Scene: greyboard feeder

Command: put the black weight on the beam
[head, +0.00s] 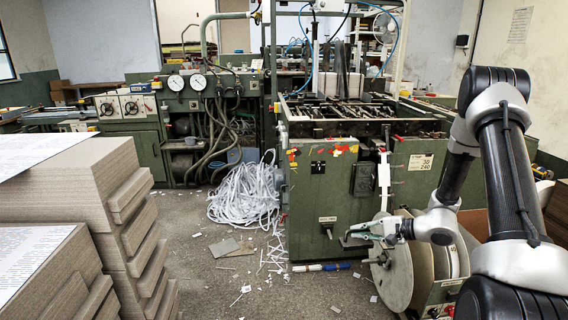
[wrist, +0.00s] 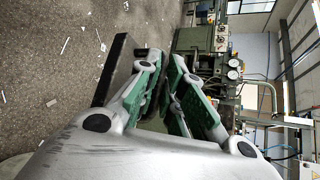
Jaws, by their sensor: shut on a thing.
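My gripper (head: 362,232) is low at the front right of the green machine in the head view, its fingers pointing left. In the wrist view its green-padded fingers (wrist: 172,82) are closed on the black weight (wrist: 114,72). The weight shows as a dark, flat-sided block sticking out past the left finger. Its gripped part is mostly hidden by the fingers. In the head view the weight is too small to make out clearly. I cannot pick out the beam with certainty in either view.
The green machine (head: 325,205) stands just behind my gripper. Large grey discs (head: 394,285) are close below it. Greyboard stacks (head: 75,185) fill the left. White paper strips (head: 245,195) and scraps litter the floor. Some floor in the middle is open.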

